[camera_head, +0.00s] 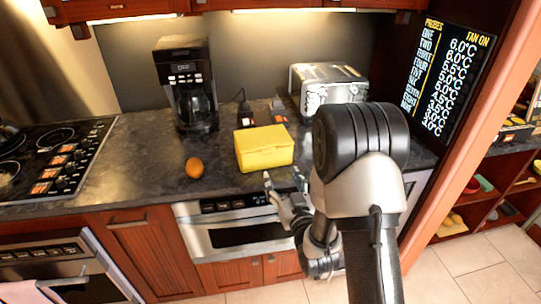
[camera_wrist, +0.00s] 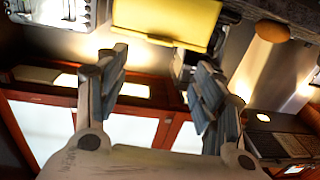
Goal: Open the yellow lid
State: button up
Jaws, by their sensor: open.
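A yellow box (camera_head: 263,157) sits on the dark counter near its front edge, with its yellow lid (camera_head: 262,137) closed on top. In the wrist view the yellow box (camera_wrist: 166,18) fills the top middle, beyond my fingertips. My gripper (camera_head: 283,177) is in front of the box, near the counter's front edge and a little below the box. It is open and empty, with its two fingers (camera_wrist: 163,58) spread apart in the wrist view. I cannot tell from these views whether a fingertip touches the box.
An orange-brown egg-like object (camera_head: 194,167) lies left of the box. A coffee maker (camera_head: 188,85) stands behind it, and a toaster (camera_head: 326,84) stands at the back right. A built-in microwave drawer (camera_head: 235,229) is below the counter. A cooktop (camera_head: 50,160) is at the left.

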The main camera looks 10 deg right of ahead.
aim_at(269, 151)
jog(key=w, duration=0.4)
jog(key=w+b, duration=0.1)
jog(key=w, duration=0.3)
jog(key=w+a, duration=0.1)
jog(key=w, duration=0.3)
jog(key=shift+w+b, duration=0.25)
jog(key=shift+b, duration=0.15)
jog(key=shift+c, duration=0.6)
grip_shut()
